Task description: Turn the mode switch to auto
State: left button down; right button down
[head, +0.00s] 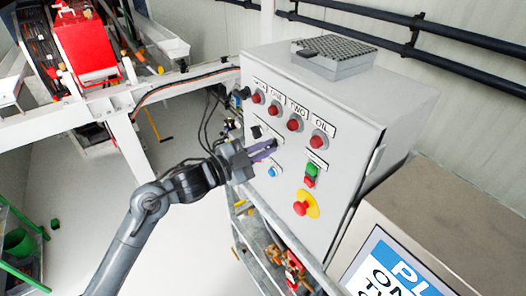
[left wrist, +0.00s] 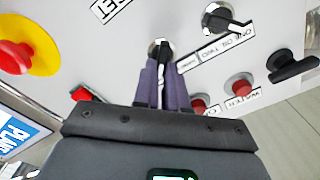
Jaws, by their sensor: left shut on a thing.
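The grey control box (head: 345,104) stands at the right in the head view, its sloped panel facing me. My left gripper (head: 270,147) reaches the panel's left middle with its purple fingers. In the left wrist view, the fingers (left wrist: 166,72) are closed around the black handle of a rotary switch (left wrist: 163,50). A small label beside it is partly hidden and unreadable, so I cannot confirm that this is the mode switch or read its setting. A second black rotary switch (left wrist: 222,18), beside a longer label, stands apart to the right. My right gripper is not in view.
Red lamps (head: 293,124) line the panel's upper part. A blue button (head: 272,171), a green button (head: 312,169) and a red-and-yellow emergency stop (head: 305,204) sit lower. A metal cabinet (head: 450,215) stands at the right. Cables hang by the box's left edge.

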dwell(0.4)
pick_arm(q)
jog(key=c, duration=1.2)
grip_release()
jog(key=shift+b+v, duration=1)
jog(key=shift+v, duration=4.4)
